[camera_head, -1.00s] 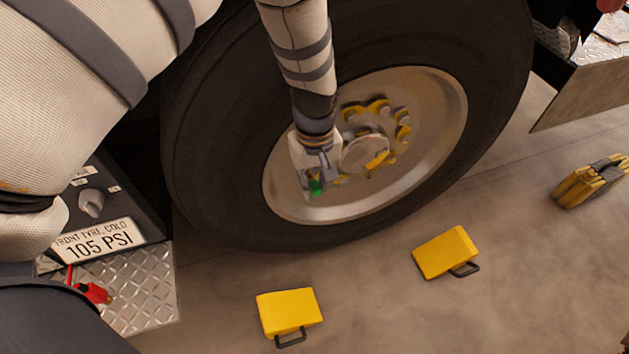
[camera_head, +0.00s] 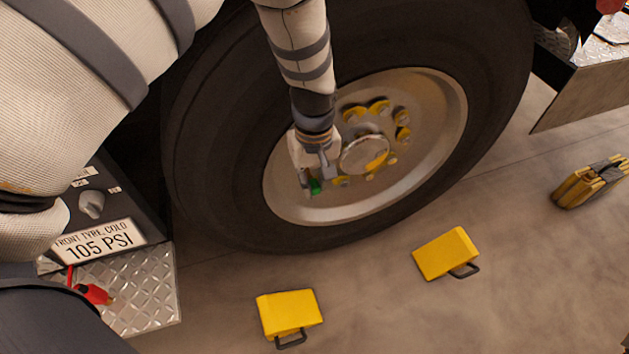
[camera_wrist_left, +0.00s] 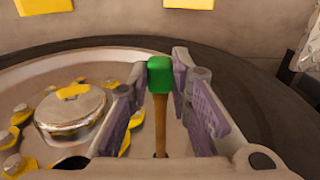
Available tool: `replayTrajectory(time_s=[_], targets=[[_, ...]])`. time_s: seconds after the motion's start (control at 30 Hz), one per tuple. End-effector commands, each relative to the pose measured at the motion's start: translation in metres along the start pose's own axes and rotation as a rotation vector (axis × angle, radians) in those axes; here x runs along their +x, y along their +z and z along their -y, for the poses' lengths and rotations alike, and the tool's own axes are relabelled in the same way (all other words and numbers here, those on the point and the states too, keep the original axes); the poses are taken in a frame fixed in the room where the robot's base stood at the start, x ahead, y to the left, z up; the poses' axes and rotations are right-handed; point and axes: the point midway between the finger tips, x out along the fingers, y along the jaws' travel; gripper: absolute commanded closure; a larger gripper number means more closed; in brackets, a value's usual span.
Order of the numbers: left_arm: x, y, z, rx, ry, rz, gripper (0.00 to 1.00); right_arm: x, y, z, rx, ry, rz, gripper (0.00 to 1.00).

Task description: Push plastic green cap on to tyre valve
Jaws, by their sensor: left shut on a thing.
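The green cap (camera_head: 315,187) is at the lower left part of the wheel rim. In the left wrist view the cap (camera_wrist_left: 160,74) sits at the end of the thin brass-brown tyre valve (camera_wrist_left: 160,126), in line with it. I cannot tell how far it is pushed on. My left gripper (camera_head: 314,180) reaches down in front of the wheel. My right gripper is not in view.
The big black tyre (camera_head: 225,190) surrounds the metal rim (camera_head: 440,150). The hub (camera_head: 365,154) with yellow nut markers stands close to my gripper's right. Two yellow chocks (camera_head: 290,313) (camera_head: 446,252) lie on the floor. A panel reading 105 PSI (camera_head: 98,240) is at left.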

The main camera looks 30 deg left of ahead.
Motion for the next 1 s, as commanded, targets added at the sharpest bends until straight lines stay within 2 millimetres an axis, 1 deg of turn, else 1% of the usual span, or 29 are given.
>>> replayTrajectory(time_s=[0.07,0.1,0.17,0.43,0.53,0.63,0.8,0.9,1.0], targets=[[0.000,-0.001,0.000,0.000,0.000,0.000,1.00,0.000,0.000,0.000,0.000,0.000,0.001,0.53],[0.000,-0.001,0.000,0.000,0.000,0.000,0.72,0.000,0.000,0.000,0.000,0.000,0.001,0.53],[0.000,-0.001,0.000,0.000,0.000,0.000,0.58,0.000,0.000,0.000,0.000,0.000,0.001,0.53],[0.000,-0.001,0.000,-0.001,0.000,0.000,0.58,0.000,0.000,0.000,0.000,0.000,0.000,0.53],[-0.008,-0.001,0.000,-0.001,0.000,0.000,0.58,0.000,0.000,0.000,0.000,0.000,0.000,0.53],[-0.031,-0.002,-0.001,-0.001,0.003,-0.003,0.58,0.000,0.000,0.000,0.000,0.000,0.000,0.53],[-0.079,-0.002,-0.001,-0.001,0.003,-0.004,0.58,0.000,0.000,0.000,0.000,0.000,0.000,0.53],[-0.100,-0.002,0.000,-0.001,0.002,-0.003,0.58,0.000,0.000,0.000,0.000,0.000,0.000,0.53],[-0.114,-0.001,0.000,0.000,0.000,-0.002,0.58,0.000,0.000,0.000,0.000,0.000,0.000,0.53]])
